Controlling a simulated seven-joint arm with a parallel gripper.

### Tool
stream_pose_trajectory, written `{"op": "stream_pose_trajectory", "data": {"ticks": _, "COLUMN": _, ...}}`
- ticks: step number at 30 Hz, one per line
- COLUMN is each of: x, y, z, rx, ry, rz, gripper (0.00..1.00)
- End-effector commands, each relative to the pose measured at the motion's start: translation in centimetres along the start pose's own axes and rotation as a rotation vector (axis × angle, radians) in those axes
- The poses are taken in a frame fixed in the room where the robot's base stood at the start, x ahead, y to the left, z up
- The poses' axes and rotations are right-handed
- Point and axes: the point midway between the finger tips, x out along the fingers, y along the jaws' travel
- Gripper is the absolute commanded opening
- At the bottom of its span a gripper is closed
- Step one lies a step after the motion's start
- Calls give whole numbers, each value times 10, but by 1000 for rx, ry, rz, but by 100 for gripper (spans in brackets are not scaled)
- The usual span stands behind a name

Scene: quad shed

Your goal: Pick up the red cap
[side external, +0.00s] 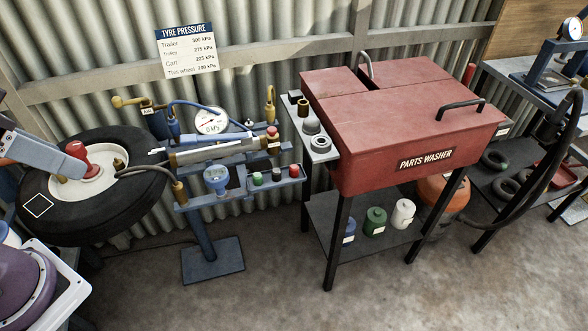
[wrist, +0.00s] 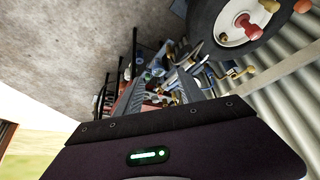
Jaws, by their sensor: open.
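In the wrist view the stand is far off and the cap is too small to make out. My gripper (wrist: 160,92) shows in the wrist view with its two fingers apart and nothing seen between them. It points toward the stand from a distance. Its fingers are not clearly visible in the side external view.
A tyre (side external: 105,212) with a red knob (side external: 76,150) on its hub lies left of the stand. Hoses and a gauge (side external: 211,120) crowd the stand's top. A red parts washer (side external: 400,120) with a side shelf of small parts stands right of it. The floor in front is clear.

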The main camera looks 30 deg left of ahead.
Motion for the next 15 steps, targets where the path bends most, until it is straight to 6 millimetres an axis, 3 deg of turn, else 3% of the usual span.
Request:
{"op": "stream_pose_trajectory", "data": {"ticks": 5, "x": 0, "y": 0, "z": -2, "rx": 8, "ry": -3, "rz": 0, "gripper": 46}}
{"op": "stream_pose_trajectory", "data": {"ticks": 7, "x": 2, "y": 2, "z": -15, "rx": 58, "ry": -21, "rz": 0, "gripper": 46}}
{"op": "stream_pose_trajectory", "data": {"ticks": 11, "x": 24, "y": 16, "z": -72, "rx": 300, "ry": -93, "rz": 27, "gripper": 46}}
{"op": "stream_pose_trajectory", "data": {"ticks": 15, "x": 84, "y": 42, "z": -142, "rx": 633, "ry": -165, "rz": 134, "gripper": 46}}
